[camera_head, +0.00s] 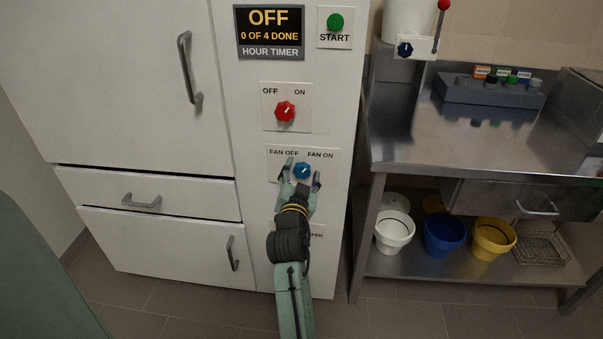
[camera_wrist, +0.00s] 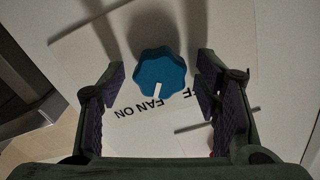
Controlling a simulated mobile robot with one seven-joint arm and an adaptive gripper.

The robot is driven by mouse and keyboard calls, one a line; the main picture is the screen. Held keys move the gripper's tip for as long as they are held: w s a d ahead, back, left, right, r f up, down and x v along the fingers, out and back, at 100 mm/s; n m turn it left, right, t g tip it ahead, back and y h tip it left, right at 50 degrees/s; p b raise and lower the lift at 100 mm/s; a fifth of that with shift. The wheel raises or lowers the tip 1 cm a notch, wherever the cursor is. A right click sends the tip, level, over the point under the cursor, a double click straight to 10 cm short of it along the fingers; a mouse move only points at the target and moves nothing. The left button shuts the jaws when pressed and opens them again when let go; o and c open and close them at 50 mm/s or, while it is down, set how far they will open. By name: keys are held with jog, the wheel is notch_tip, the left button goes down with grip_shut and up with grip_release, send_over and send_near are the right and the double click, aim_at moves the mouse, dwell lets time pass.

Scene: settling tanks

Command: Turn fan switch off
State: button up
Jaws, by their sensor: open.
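The fan switch is a blue lobed knob (camera_head: 302,170) on a white label plate (camera_head: 331,168) on the cabinet front. "FAN OFF" is printed at its upper left and "FAN ON" at its upper right. In the wrist view the knob (camera_wrist: 159,72) shows its white pointer toward the "FAN ON" print, which appears upside down; part of the "FAN OFF" print is hidden by a finger. My gripper (camera_head: 302,174) is open in front of the knob, one finger to each side. The wrist view shows gaps between the knob and both fingers (camera_wrist: 160,78).
A red OFF/ON knob (camera_head: 285,111) sits above the fan switch, with a timer display (camera_head: 269,31) and a green START button (camera_head: 336,22) higher up. A label ending "PEN" is partly hidden behind my arm. A steel bench (camera_head: 450,150) stands right.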

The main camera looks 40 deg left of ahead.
jog(key=shift+c, duration=0.4)
jog(key=c, duration=1.1)
jog(key=shift+o, duration=0.2)
jog(key=shift+n, duration=0.4)
jog(key=n, duration=0.2)
jog(key=shift+n+p, duration=0.4)
jog(key=n+p, duration=0.1)
jog(key=n, duration=0.2)
jog(key=shift+n, duration=0.3)
jog(key=n+p, duration=0.1)
jog(key=n, duration=0.3)
jog(key=shift+p, duration=0.4)
jog(key=shift+n+p, duration=0.5)
jog(key=shift+n, duration=0.8)
